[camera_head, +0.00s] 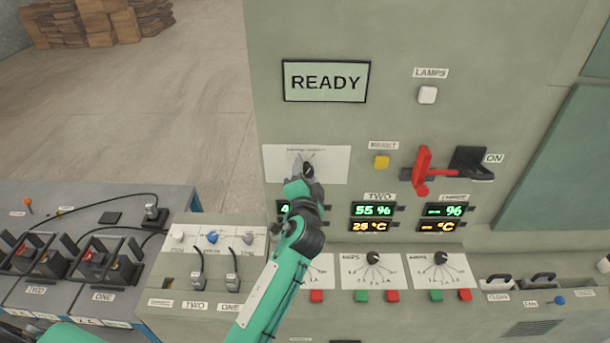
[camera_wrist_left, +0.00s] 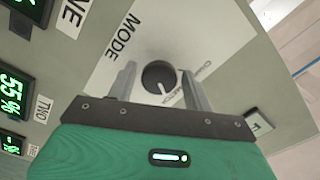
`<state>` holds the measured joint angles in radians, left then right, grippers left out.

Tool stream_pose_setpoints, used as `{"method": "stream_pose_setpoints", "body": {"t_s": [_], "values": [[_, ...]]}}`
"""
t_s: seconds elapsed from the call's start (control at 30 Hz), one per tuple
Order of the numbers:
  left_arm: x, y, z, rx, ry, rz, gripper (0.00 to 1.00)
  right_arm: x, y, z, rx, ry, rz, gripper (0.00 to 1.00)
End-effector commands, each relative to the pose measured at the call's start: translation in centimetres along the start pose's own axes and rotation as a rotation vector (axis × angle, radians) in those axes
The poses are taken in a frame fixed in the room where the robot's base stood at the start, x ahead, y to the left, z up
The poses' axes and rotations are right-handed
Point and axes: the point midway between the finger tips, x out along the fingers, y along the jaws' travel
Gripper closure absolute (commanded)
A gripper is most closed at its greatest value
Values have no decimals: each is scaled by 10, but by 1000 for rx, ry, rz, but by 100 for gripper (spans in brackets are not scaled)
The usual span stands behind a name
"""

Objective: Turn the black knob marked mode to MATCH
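The black mode knob (camera_wrist_left: 159,77) sits on a white label plate marked MODE (camera_wrist_left: 118,45) in the left wrist view. Its pale pointer line points down in that picture, toward the small print beside the knob. In the head view the same plate (camera_head: 333,163) is on the upright panel, and the knob (camera_head: 308,170) is partly hidden by my gripper. My left gripper (camera_wrist_left: 158,85) has its two fingers apart, one on each side of the knob. I cannot tell whether they touch it. My right gripper is not in view.
A READY display (camera_head: 326,82) is above the plate. A yellow button (camera_head: 382,162) and a red lever (camera_head: 422,171) are to its right. Lit readouts (camera_head: 373,211) are below. A console with black knobs (camera_head: 373,258) and push buttons juts out underneath.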

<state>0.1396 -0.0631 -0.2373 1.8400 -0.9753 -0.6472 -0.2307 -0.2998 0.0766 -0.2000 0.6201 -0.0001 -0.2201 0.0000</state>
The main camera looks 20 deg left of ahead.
Motion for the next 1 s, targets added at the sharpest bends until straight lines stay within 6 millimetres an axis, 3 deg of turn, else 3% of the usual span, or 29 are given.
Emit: {"method": "stream_pose_setpoints", "body": {"t_s": [0.33,0.47,1.0], "values": [[-1,1,1,-1,-1,1,40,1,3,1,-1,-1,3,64],[-11,3,2,-3,-2,2,40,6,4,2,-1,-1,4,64],[-117,4,2,-3,-2,2,40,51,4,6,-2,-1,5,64]]}}
